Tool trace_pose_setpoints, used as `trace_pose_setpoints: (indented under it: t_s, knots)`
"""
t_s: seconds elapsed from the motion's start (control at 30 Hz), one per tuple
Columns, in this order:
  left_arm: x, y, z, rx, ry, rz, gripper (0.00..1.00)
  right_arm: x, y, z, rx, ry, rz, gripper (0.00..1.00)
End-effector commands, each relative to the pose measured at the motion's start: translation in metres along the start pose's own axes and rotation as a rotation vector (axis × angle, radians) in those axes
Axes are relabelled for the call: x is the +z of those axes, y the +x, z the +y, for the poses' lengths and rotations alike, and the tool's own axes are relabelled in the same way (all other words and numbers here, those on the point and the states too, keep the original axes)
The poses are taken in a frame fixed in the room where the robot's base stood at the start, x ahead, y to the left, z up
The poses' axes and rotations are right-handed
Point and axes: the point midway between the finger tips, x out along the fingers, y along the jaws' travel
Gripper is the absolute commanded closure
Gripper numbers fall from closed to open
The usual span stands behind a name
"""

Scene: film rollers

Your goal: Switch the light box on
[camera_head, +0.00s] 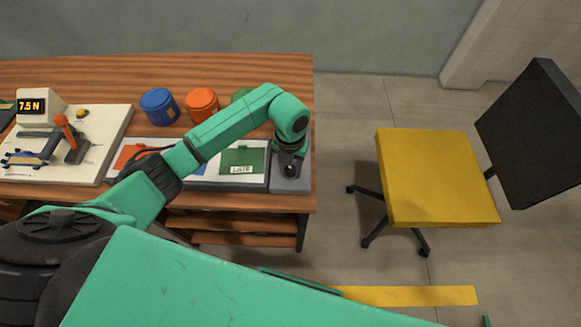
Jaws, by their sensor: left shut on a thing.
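The light box (205,184) is a flat pale panel with a dark frame at the front right of the wooden table. Coloured cards lie on it, one of them a green card (243,160) marked "LATE". A grey end block (291,185) sits at its right end. My left gripper (290,170) points down over this block and is shut on a small dark part there. The gripper mostly hides that part, so its shape and setting cannot be told. I cannot tell whether the panel is lit. My right gripper is not in view.
A blue jar (159,106), an orange jar (202,105) and a partly hidden green jar (240,95) stand behind the box. A cream device (100,135) with a "7.5 N" display and orange-handled lever stands left. A yellow chair (435,178) stands right of the table (230,68).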

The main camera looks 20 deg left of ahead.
Motion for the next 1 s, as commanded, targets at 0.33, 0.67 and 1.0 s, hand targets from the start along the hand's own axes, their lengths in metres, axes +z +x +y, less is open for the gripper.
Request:
trace_pose_setpoints:
  t_s: [0.33,0.67,1.0]
  knots:
    - [0.002,0.003,0.002,0.002,0.29,-0.005,1.0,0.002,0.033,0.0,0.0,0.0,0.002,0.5]
    - [0.002,0.003,0.002,0.002,0.599,-0.005,1.0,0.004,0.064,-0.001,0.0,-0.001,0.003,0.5]
    - [0.002,0.001,0.002,0.001,0.837,-0.006,1.0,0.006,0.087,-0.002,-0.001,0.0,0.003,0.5]
